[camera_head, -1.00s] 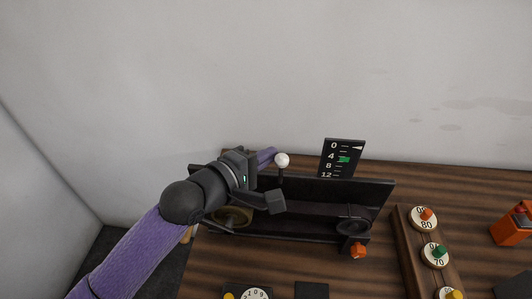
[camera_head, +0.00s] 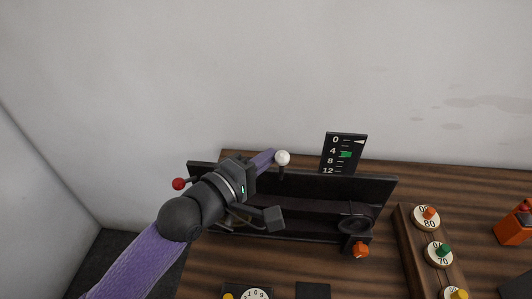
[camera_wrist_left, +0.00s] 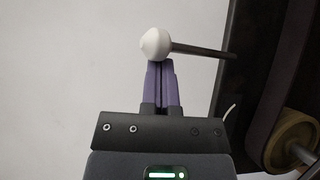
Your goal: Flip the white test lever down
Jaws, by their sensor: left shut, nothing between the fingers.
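The white test lever (camera_head: 283,158) has a round white knob on a dark rod and stands at the top edge of the dark belt dynamo frame (camera_head: 340,188). In the left wrist view the white knob (camera_wrist_left: 156,43) is right at my fingertips, with its rod running right to the dark frame. My left gripper (camera_head: 268,157) is shut and empty, its purple fingers beside the knob in the head view. In the left wrist view the fingers (camera_wrist_left: 160,66) are together just below the knob; I cannot tell whether they touch it. My right gripper is not in view.
A red knob (camera_head: 179,184) stands at the frame's left end. A black scale (camera_head: 343,154) with a green marker is behind the frame. An orange knob (camera_head: 360,250) sits at its front right. A wooden strip with dials (camera_head: 406,236) lies further right.

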